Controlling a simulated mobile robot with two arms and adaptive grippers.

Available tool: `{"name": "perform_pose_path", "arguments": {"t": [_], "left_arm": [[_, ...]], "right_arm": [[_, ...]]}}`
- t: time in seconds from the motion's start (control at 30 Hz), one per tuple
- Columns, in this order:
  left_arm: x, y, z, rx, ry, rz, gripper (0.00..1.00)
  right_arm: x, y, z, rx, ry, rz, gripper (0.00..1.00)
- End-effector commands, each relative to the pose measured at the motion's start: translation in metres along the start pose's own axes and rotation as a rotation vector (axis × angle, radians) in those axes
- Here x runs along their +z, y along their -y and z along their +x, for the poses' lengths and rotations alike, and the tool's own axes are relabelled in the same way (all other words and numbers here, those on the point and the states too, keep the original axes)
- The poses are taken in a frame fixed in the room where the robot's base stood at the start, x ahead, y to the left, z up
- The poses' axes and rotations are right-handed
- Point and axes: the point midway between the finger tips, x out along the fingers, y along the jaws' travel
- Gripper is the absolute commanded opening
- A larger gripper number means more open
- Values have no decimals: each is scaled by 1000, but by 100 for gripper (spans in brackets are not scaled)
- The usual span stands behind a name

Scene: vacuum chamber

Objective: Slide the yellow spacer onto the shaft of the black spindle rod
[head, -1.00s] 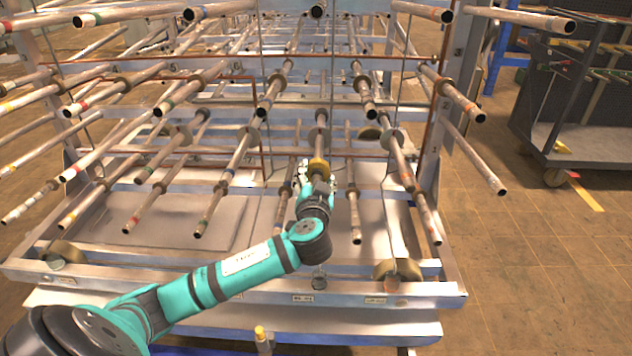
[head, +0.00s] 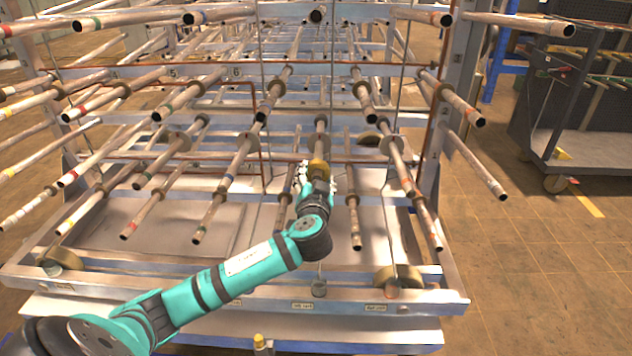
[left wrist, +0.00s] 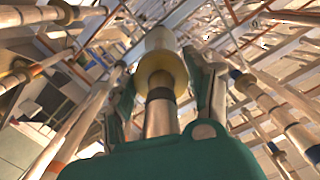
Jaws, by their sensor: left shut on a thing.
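The yellow spacer (head: 318,167) is a short ring at the middle of the rack in the head view. It also shows in the left wrist view (left wrist: 163,66), around a pale brown rod with a dark band, which I take for the spindle rod (left wrist: 161,116). The rod's near part runs out of the ring toward my palm. In the head view the rod (head: 320,136) runs back behind the spacer. My left gripper (head: 317,182) is shut on the spacer, with a finger on each side. The rod's front end is hidden by my gripper. My right gripper is not in view.
Neighbouring rods stick out on both sides, close to my arm, such as one to the right (head: 354,205) and one to the left (head: 225,180). The rack's metal base (head: 250,294) lies below. A dark cart (head: 575,145) stands at the right, with open floor before it.

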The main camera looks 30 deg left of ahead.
Motion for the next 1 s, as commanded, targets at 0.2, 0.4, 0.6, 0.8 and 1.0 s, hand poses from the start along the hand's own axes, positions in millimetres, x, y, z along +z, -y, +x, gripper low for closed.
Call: {"name": "perform_pose_path", "arguments": {"t": [0.2, 0.4, 0.6, 0.8, 1.0], "left_arm": [[0, 0, 7, 0, 1, -1, 60], [0, 0, 7, 0, 1, -1, 82], [0, 0, 6, 1, 1, -1, 82], [1, -2, -7, 4, 1, -1, 82], [1, -2, -48, 6, 2, -2, 82]], "right_arm": [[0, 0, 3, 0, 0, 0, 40], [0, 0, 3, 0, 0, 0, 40], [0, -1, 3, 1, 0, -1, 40], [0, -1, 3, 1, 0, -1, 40], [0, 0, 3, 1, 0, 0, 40]]}}
